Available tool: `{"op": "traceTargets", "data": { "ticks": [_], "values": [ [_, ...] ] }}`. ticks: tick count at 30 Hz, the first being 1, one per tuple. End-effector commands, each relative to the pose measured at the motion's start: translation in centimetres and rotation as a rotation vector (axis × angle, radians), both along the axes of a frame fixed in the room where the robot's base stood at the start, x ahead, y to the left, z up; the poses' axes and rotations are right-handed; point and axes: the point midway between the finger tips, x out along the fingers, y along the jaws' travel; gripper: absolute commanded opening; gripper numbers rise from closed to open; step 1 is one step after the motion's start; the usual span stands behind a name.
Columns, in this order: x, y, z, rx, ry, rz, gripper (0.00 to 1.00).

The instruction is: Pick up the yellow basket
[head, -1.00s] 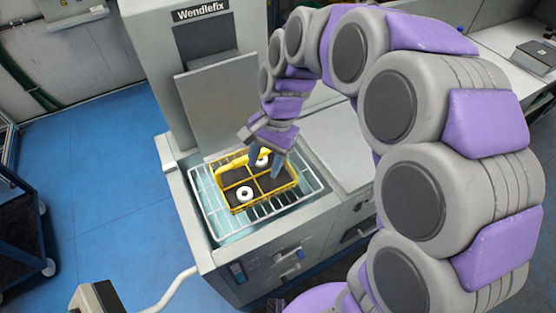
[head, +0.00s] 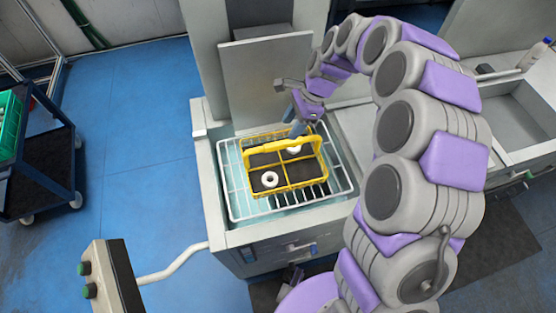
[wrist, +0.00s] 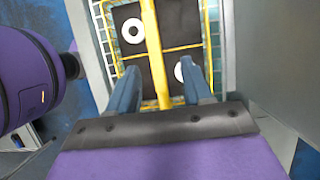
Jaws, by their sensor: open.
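The yellow basket (head: 287,166) sits on a white wire rack (head: 240,212) in the recessed top of the grey machine. It has a raised handle, dark compartments and two white rings (head: 269,179) inside. My gripper (head: 297,130) is at the basket's far side, above its back rim. In the wrist view my gripper (wrist: 165,78) is open, one blue finger on each side of the yellow handle bar (wrist: 153,50). I cannot tell whether the fingers touch it.
The grey machine (head: 285,240) has an upright panel (head: 265,75) behind the rack. A dark cart with a green crate (head: 12,125) stands at the left. A control box with green buttons (head: 112,280) is at the front left. Blue floor (head: 140,110) lies open between them.

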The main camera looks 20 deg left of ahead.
Motion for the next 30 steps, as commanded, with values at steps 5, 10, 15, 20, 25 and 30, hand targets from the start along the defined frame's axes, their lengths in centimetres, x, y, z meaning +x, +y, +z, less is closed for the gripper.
{"op": "traceTargets", "data": {
  "ticks": [5, 10, 15, 20, 25, 30],
  "values": [
    [-0.9, 0.5, -3.1, 0.005, 0.001, 0.001, 0.50],
    [-1.4, 1.5, -5.1, 0.003, 0.002, 0.001, 0.50],
    [-1.5, 2.1, -5.9, -0.002, -0.001, 0.000, 0.50],
    [-2.0, 2.3, -7.3, -0.003, 0.001, 0.002, 0.50],
    [-2.6, 2.6, -9.6, -0.001, 0.002, 0.002, 0.50],
    [-2.8, 3.0, -10.6, 0.003, -0.001, -0.001, 0.50]
  ]
}}
